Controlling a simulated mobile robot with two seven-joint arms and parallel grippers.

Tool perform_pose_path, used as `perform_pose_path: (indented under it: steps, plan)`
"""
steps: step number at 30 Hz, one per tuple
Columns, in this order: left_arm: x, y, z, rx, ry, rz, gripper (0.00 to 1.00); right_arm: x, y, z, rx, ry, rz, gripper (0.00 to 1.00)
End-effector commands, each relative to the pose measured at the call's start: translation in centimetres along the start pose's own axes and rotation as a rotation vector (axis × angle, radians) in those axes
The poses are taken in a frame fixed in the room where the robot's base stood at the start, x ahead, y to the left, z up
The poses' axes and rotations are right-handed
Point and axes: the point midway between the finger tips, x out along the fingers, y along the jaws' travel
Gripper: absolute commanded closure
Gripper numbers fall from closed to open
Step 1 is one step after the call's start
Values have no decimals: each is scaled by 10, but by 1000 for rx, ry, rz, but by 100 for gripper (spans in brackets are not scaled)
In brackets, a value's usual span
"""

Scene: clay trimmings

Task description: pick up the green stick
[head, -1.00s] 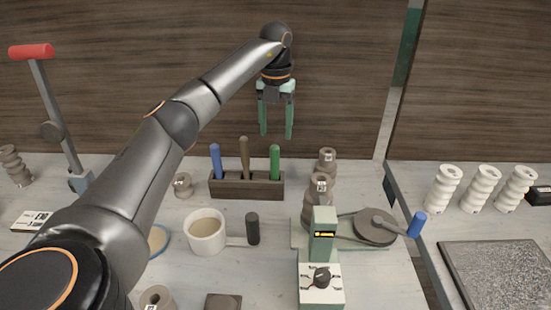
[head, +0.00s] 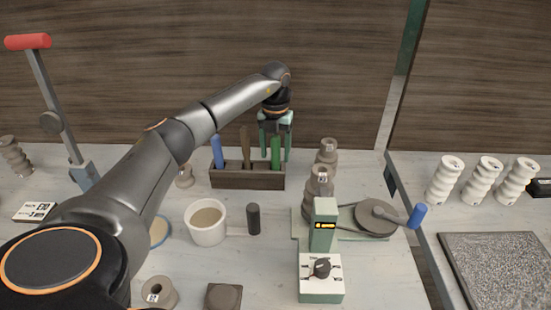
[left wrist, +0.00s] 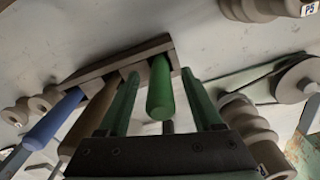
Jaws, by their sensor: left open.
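The green stick (head: 276,151) stands upright in the right end of a dark wooden holder (head: 247,180), beside a brown stick (head: 245,143) and a blue stick (head: 217,151). My left gripper (head: 275,156) is open and points down over the holder, with its green fingers at either side of the green stick's top. In the left wrist view the green stick (left wrist: 160,90) lies between the two open fingers (left wrist: 162,95). I cannot tell whether either finger touches it. My right gripper is not in view.
Stacked brown spools (head: 320,185) and a green machine with a crank wheel (head: 376,218) stand right of the holder. A cream mug (head: 206,222) and a dark upright cylinder (head: 253,219) are in front. White spools (head: 483,179) stand on the right table.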

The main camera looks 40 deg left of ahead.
Motion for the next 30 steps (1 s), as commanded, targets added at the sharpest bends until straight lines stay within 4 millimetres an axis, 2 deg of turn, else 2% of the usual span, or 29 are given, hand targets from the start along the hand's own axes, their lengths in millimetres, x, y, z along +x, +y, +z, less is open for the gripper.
perform_pose_path:
  steps: [4,11,27,30]
  plan:
    - [12,0,0,0,0,0,34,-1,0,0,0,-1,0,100]
    - [14,0,0,0,-1,0,34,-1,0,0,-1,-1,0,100]
    - [13,0,0,0,-1,0,94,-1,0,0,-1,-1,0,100]
    - [13,0,0,0,-1,0,100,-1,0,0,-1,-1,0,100]
